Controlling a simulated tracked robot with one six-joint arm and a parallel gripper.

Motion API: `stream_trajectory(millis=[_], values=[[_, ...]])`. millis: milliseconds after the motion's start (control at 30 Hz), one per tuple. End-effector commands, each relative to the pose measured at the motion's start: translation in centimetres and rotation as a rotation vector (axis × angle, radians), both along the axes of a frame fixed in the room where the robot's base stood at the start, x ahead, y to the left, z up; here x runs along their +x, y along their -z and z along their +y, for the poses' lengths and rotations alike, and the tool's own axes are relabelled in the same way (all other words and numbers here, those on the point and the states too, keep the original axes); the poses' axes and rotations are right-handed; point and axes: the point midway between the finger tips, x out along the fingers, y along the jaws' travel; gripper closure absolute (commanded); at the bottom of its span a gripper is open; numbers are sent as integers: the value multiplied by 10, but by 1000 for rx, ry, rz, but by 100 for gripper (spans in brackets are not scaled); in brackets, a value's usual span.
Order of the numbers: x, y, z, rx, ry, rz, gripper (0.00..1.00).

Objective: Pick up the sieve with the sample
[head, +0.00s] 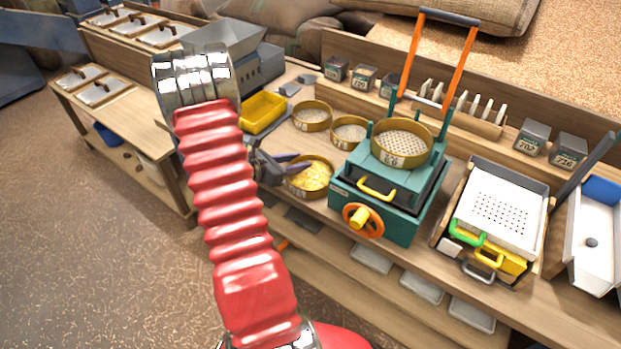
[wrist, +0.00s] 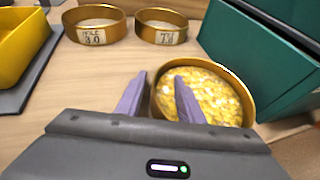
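The sieve with the sample (head: 318,177) is a round, brass-coloured ring filled with yellow grain. It stands on the bench, left of the green machine, and also shows in the wrist view (wrist: 222,93). My gripper (head: 291,166) is at its left side. In the wrist view, the purple fingers of my gripper (wrist: 156,88) are apart with nothing clamped. The left finger is outside the sieve, and the right one overlaps the grain inside the rim. The near-left wall of the sieve shows between them. Whether either finger touches the wall I cannot tell.
The green machine (head: 375,205) with an orange handwheel stands close on the right, with another sieve (head: 402,145) on top. Two labelled sieves (wrist: 97,25) (wrist: 160,27) stand behind. A yellow tray (head: 263,112) is at the back left. A perforated white tray (head: 500,205) stands farther right.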

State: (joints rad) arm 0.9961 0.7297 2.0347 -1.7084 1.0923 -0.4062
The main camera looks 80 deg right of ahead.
Motion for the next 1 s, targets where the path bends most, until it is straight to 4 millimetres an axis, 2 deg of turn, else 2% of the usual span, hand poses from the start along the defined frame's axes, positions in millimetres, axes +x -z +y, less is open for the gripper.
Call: stream_trajectory(millis=[567,1000], values=[[-2,1,-3,-1,-1,0,66],[-2,1,-3,0,-1,0,95]])
